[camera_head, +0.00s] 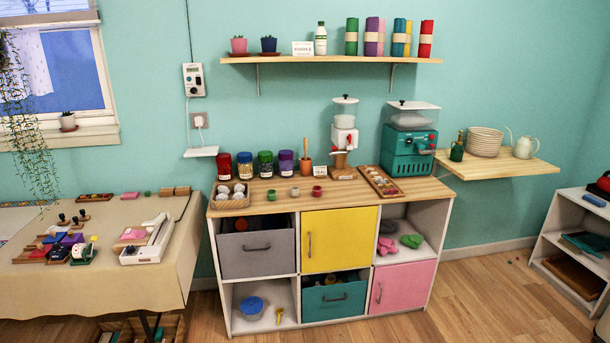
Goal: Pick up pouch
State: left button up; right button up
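No item here can be clearly made out as a pouch. A small purple soft-looking item (72,239) lies among the stamps and blocks on the cloth-covered table at left. A pink item (387,246) and a green item (411,241) lie in the open upper right cubby of the cabinet; their kind is too small to tell. Neither of my grippers is in view.
The cabinet (448,192) stands against the wall, its wooden top holding jars, a basket (231,204) and a teal machine (408,150). The cloth-covered table (90,285) is at left, a low shelf unit (545,228) at right. Wood floor (480,300) is clear at front right.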

aim_at(295, 191)
jog(key=i, duration=0.75)
jog(key=i+z, duration=0.1)
jog(key=i, duration=0.6)
jog(key=i+j+z, duration=0.1)
jog(key=i, duration=0.65)
